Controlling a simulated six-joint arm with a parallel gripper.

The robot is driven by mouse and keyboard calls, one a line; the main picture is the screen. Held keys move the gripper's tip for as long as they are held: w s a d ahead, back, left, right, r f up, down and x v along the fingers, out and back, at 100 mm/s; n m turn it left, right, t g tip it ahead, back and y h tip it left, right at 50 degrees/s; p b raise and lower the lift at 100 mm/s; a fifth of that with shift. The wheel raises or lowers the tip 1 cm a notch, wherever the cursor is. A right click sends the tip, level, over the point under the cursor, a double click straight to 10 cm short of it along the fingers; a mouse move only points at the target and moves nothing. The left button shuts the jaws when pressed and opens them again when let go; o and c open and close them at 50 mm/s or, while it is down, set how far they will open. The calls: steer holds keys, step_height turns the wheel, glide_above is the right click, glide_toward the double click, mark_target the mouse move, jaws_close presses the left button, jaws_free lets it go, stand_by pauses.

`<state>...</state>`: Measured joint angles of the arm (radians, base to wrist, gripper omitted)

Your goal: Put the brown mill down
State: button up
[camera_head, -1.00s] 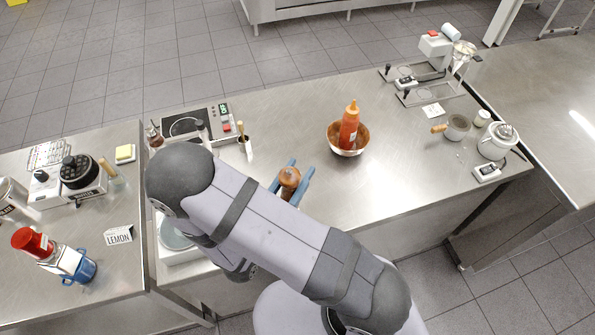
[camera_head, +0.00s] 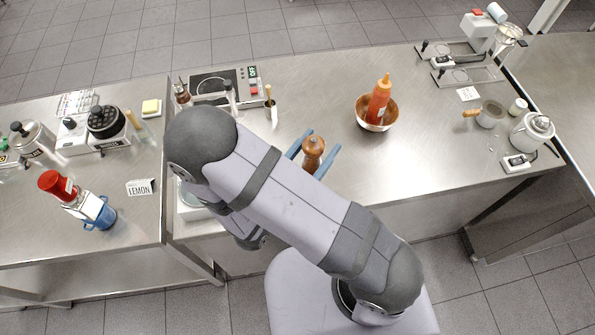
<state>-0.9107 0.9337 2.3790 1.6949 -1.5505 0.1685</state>
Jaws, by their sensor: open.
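The brown mill (camera_head: 312,152) stands on the steel counter (camera_head: 420,165), seen from above, with its rounded wooden top showing. The arm hides its lower part, so its contact with the counter is not visible. My gripper (camera_head: 315,150) has its two blue fingers open, one on each side of the mill. Small gaps seem to show between the fingers and the mill.
A copper bowl (camera_head: 364,123) holding an orange sauce bottle (camera_head: 379,98) stands right of the mill. A hot plate (camera_head: 222,83) and a wooden-handled brush (camera_head: 270,108) are behind and left. The counter right of the gripper is clear.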

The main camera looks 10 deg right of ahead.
steer(key=b+v, duration=0.3)
steer(key=v, duration=0.5)
steer(key=shift+s+a+f, duration=0.1)
steer(key=shift+s+a, duration=0.15)
steer(key=shift+a, duration=0.05)
steer(key=shift+b+v, duration=0.4)
steer(key=shift+v, duration=0.4)
